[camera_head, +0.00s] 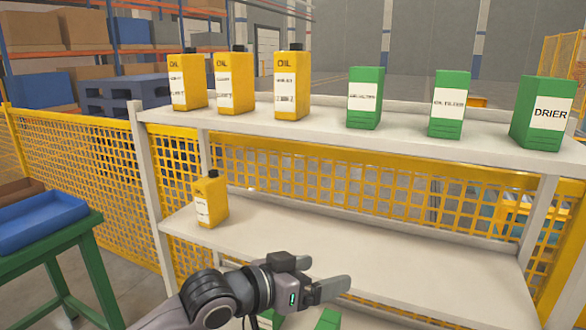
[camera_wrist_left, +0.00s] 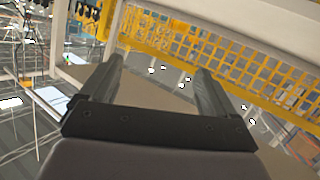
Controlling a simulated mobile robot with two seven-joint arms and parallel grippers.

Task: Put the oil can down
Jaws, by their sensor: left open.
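A yellow oil can (camera_head: 211,203) with a black cap and white label stands upright on the left part of the lower shelf (camera_head: 350,262). Three more yellow oil cans (camera_head: 187,80) (camera_head: 235,82) (camera_head: 289,85) stand upright in a row on the left of the upper shelf (camera_head: 405,130). My left gripper (camera_head: 322,275) is open and empty in front of the lower shelf, to the right of the lower can and apart from it. In the left wrist view the open fingers (camera_wrist_left: 160,68) have nothing between them. My right gripper is not in view.
Three green boxes (camera_head: 366,98) (camera_head: 450,104) (camera_head: 543,114) stand on the upper shelf's right side. Green tops (camera_head: 326,319) show below the lower shelf. A blue tray (camera_head: 38,220) sits on a green table at left. The lower shelf's middle and right are clear.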

